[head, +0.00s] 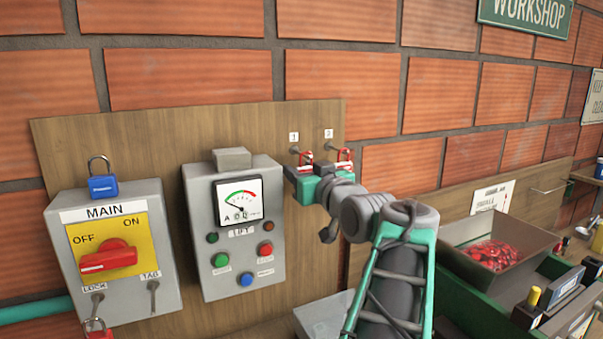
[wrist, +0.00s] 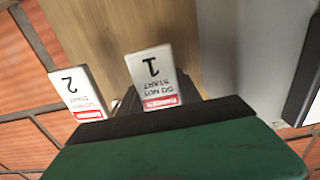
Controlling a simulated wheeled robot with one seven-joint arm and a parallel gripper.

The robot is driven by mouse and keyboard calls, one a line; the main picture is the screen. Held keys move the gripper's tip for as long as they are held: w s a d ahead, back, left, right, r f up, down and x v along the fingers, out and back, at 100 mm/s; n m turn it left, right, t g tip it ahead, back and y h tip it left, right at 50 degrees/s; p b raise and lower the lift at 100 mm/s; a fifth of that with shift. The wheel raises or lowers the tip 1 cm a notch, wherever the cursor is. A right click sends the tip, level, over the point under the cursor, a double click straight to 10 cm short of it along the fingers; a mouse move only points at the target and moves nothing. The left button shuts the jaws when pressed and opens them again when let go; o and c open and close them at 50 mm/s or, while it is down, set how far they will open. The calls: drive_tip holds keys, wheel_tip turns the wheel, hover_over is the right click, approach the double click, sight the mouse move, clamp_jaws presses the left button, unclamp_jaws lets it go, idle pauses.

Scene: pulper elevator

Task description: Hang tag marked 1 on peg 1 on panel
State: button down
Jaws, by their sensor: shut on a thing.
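In the head view my gripper (head: 313,172) is up against the wooden panel, just below the pegs. It is shut on the tag marked 1 (head: 305,158), a small white and red tag. In the wrist view tag 1 (wrist: 153,78) sticks out past the dark finger pad and appears upside down. Peg 1 (head: 294,151) is a small metal peg under the label 1 (head: 294,137), right by the tag's top. I cannot tell whether the tag's hole is around the peg. The tag marked 2 (head: 345,155) is by peg 2 (head: 331,147); it also shows in the wrist view (wrist: 82,92).
The lift box (head: 238,225) with gauge and buttons is left of my gripper on the panel (head: 140,135). The MAIN switch box (head: 112,245) with a blue padlock (head: 103,186) is farther left. A bin of red items (head: 495,253) stands at right.

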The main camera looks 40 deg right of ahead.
idle(0.3)
drive_tip(key=c, duration=0.7)
unclamp_jaws()
drive_tip(key=shift+c, duration=0.2)
